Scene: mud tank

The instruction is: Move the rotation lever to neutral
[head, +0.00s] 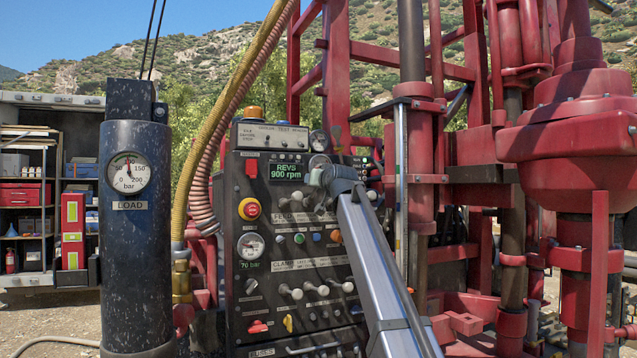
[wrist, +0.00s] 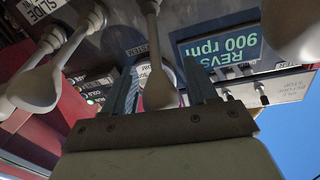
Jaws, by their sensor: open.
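My gripper (head: 326,180) is at the upper lever row of the dark control panel (head: 262,300), and my forearm hides part of that row. In the wrist view, my gripper (wrist: 160,66) is open, with one finger on each side of a pale lever (wrist: 159,90). The lever's rounded end lies between the fingers; whether either finger touches it I cannot tell. Its label is not readable, so I cannot confirm that it is the rotation lever. Two more pale levers (wrist: 38,88) stand to the left in the wrist view, near a label reading SLIDE.
A display (head: 287,170) reads REVS 900 rpm. A red-and-yellow button (head: 249,209) and a gauge (head: 250,246) are on the panel's left. Lower levers (head: 290,292) stick out below. Red drill framework (head: 432,150) stands close on the right, hoses (head: 213,130) on the left.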

